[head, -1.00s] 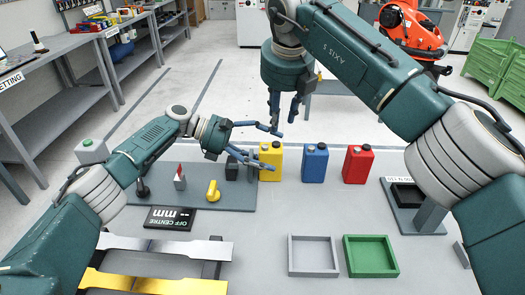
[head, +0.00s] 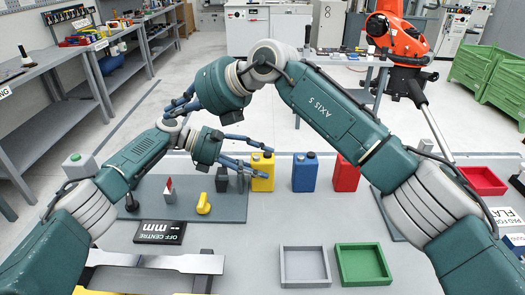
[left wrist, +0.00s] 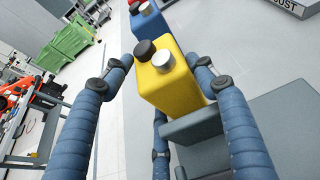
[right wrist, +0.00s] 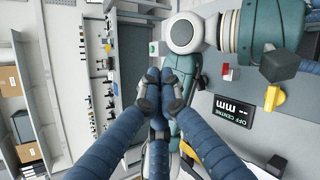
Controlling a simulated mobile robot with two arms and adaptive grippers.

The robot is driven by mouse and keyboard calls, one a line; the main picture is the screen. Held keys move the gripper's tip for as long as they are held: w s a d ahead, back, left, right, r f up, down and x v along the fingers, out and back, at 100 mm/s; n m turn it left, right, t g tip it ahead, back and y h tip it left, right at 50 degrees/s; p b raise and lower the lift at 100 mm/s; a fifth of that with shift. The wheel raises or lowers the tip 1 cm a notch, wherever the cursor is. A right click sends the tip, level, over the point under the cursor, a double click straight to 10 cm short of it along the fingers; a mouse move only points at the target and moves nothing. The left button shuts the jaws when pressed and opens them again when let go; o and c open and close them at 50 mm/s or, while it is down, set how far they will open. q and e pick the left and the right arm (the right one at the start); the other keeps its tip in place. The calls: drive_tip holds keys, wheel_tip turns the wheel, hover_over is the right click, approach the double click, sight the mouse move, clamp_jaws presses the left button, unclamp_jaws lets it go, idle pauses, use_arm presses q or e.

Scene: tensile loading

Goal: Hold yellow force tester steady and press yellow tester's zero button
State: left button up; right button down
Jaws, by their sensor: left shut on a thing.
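The yellow force tester (head: 263,174) stands upright at the left end of a row of coloured blocks. In the left wrist view the tester (left wrist: 172,85) shows a black knob (left wrist: 145,50) and a silver knob (left wrist: 162,62) on top. I cannot tell which is the zero button. My left gripper (head: 258,160) is shut on the tester, with fingers on both sides of it. My right gripper (head: 172,107) is held high, beyond my left arm and left of the tester. In the right wrist view its fingers (right wrist: 156,78) are together and look empty.
A blue unit (head: 305,172) and a red unit (head: 346,172) stand right of the tester. A grey tray (head: 304,283) and green tray (head: 362,283) lie in front. A yellow handle (head: 204,204) and an OFF CENTRE display (head: 160,232) are at left. My left arm lies close below my right gripper.

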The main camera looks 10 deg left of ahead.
use_arm(q)
drive_tip(key=shift+a+f, duration=0.1)
drive_tip(key=shift+a, duration=0.2)
drive_tip(key=shift+s, duration=0.1)
use_arm(e)
drive_tip(key=s+a+r+m+y, duration=0.3)
drive_tip(key=s+a+r+y, duration=0.3)
drive_tip(key=r, duration=0.4)
drive_tip(key=w+d+r+m+t+y, duration=0.3)
drive_tip(key=d+r+m+t, duration=0.4)
drive_tip(key=m+t, duration=0.45)
drive_tip(key=w+d+f+m+t+h, duration=0.2)
drive_tip(key=d+f+m+t+h, duration=0.25)
drive_tip(key=m+h, duration=0.35)
drive_tip(key=w+d+f+m+t+h, duration=0.2)
drive_tip(key=d+f+m+t+h, duration=0.25)
drive_tip(key=m, duration=0.55)
drive_tip(key=s+d+f+m+g+h, duration=0.1)
drive_tip(key=d+f+m+g+h, duration=0.1)
drive_tip(key=f, duration=0.5)
drive_tip(key=s+d+f+m+g+h, duration=0.2)
drive_tip(key=d+f+m+g+h, duration=0.1)
drive_tip(key=f, duration=0.5)
drive_tip(key=d+g+h, duration=0.1)
drive_tip(key=d+g, duration=0.1)
drive_tip(key=d, duration=0.1)
drive_tip(key=shift+d+f, duration=0.15)
drive_tip(key=shift+d, duration=0.15)
